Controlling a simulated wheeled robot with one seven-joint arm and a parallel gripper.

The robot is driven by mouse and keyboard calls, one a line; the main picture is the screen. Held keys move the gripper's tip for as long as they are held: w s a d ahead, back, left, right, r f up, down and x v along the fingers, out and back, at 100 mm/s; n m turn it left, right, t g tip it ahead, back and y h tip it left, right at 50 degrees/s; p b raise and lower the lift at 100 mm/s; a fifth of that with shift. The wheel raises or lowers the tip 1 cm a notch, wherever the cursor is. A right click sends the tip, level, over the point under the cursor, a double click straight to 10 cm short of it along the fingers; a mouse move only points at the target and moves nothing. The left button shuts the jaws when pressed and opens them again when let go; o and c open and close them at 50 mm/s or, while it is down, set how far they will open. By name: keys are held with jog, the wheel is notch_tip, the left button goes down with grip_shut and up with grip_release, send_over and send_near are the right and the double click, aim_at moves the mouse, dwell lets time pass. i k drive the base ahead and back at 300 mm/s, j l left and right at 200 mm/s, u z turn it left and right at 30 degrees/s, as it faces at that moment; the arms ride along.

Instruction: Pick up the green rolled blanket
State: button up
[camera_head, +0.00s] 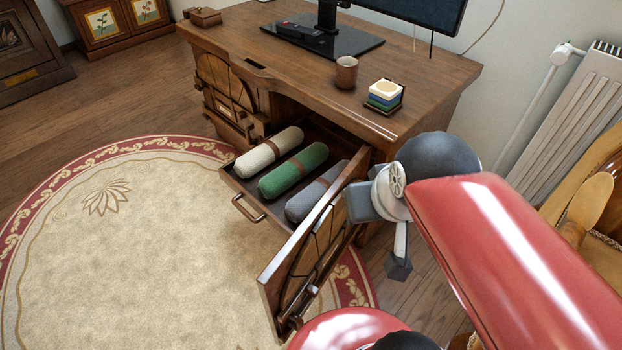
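The green rolled blanket (294,171) lies in an open pull-out drawer (240,187) of the wooden desk, with a brown strap around its middle. A cream rolled blanket (268,152) lies to its left and a grey rolled blanket (315,194) to its right. My gripper (398,266) hangs at the end of my red arm, to the right of the drawer and apart from the blankets. It is small and partly turned away, so its fingers cannot be made out.
An open cabinet door (305,255) stands between my gripper and the drawer. The desk top (300,72) above carries a monitor (415,12), a brown cup (346,72) and stacked coasters (385,94). A radiator (575,120) is at the right. The round rug (150,235) is clear.

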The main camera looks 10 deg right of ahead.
aim_at(297, 168)
jog(key=k+j, duration=0.15)
jog(key=j, duration=0.15)
jog(key=j+z, duration=0.35)
jog(key=j, duration=0.4)
jog(key=j+z, duration=0.4)
jog(key=j, duration=0.4)
jog(key=i+j+z, duration=0.2)
jog(key=j, duration=0.2)
jog(key=i+j+z, duration=0.2)
jog(key=j, duration=0.2)
jog(key=i+j+z, duration=0.25)
jog(key=j, duration=0.15)
jog(key=j+z, duration=0.2)
jog(key=j, duration=0.25)
jog(key=i+j+z, duration=0.2)
jog(key=j, duration=0.55)
jog(key=i+z, duration=0.05)
